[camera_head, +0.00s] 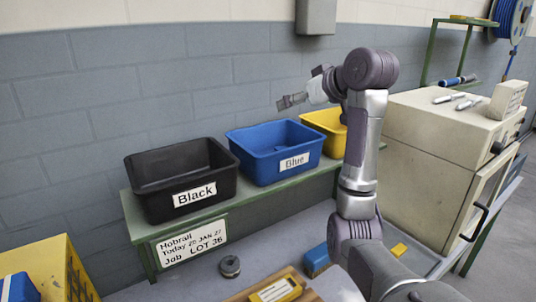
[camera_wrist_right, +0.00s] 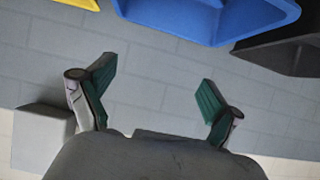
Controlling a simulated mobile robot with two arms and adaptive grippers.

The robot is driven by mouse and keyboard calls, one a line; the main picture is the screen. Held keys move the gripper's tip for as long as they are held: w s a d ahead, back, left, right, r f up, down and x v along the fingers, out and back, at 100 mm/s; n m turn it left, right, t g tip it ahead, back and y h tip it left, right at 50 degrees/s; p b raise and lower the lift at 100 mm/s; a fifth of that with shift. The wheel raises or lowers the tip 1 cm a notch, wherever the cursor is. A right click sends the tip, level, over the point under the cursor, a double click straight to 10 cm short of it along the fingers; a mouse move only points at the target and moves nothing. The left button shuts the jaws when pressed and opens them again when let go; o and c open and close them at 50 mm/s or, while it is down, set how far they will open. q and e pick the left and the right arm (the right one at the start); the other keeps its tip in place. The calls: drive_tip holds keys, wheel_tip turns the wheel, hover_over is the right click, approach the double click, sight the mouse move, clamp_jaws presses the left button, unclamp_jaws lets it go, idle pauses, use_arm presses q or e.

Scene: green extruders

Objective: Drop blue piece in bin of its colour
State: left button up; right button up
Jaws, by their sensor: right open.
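The blue bin (camera_head: 272,165), labelled "Blue", stands on a green shelf between the black and yellow bins. Its rim also shows at the top of the right wrist view (camera_wrist_right: 205,22). My right gripper (camera_head: 290,101) is raised above and behind the blue bin, near the wall. In the wrist view its two fingers (camera_wrist_right: 155,85) are spread apart with nothing between them. A blue block-like piece (camera_head: 317,258) lies on the grey table below the shelf, beside my right arm. I cannot tell whether a blue piece lies inside the blue bin. My left gripper is not in view.
The black bin (camera_head: 181,180) stands left of the blue one, the yellow bin (camera_head: 322,121) right. A beige machine (camera_head: 430,135) stands at right. A yellow box (camera_head: 52,258) is at lower left. A dark ring (camera_head: 229,267) and yellow pieces lie on the table.

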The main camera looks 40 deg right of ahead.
drive_tip(key=v, duration=0.6)
